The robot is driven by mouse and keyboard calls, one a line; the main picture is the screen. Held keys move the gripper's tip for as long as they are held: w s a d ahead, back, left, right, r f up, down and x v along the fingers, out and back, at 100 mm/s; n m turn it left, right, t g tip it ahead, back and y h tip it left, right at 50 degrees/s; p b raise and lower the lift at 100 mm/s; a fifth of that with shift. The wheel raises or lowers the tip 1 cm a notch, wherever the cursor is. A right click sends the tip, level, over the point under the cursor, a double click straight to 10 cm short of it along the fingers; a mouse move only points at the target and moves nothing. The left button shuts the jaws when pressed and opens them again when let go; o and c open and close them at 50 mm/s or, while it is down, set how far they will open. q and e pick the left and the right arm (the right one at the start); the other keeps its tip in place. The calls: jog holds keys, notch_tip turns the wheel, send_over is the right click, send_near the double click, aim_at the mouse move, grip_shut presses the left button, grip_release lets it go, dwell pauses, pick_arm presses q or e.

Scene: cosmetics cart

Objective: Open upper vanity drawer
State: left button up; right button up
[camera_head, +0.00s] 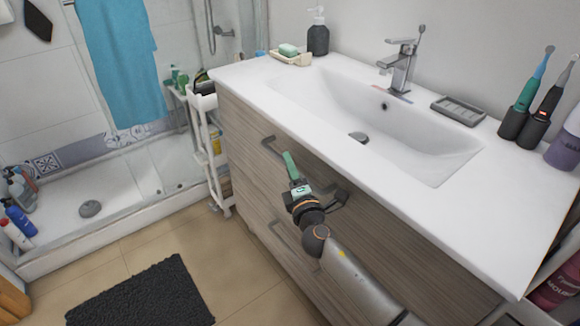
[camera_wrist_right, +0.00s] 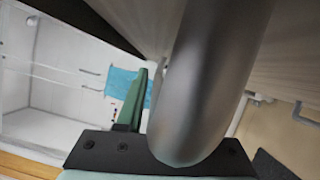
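The vanity's upper drawer (camera_head: 240,120) has a wood-grain front that looks flush under the white sink top. Its dark grey bar handle (camera_head: 268,145) runs along the front, partly hidden by my right gripper (camera_head: 304,178). My right gripper is at the handle, with its green finger pointing along the drawer front. In the right wrist view the handle (camera_wrist_right: 212,75) is a large grey bar close to the palm, between the green finger (camera_wrist_right: 132,102) and the other finger's side. The fingers look spread apart; firm contact with the bar cannot be told. My left gripper is out of view.
A lower drawer handle (camera_head: 282,238) is below. The white sink top (camera_head: 450,200) holds a soap dispenser (camera_head: 318,36), soap dish (camera_head: 290,56) and toothbrushes (camera_head: 533,85). A white trolley (camera_head: 210,150) stands left of the vanity. Tiled floor and a dark mat (camera_head: 140,298) lie in front.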

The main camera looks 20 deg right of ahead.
grip_shut()
dwell(1.1)
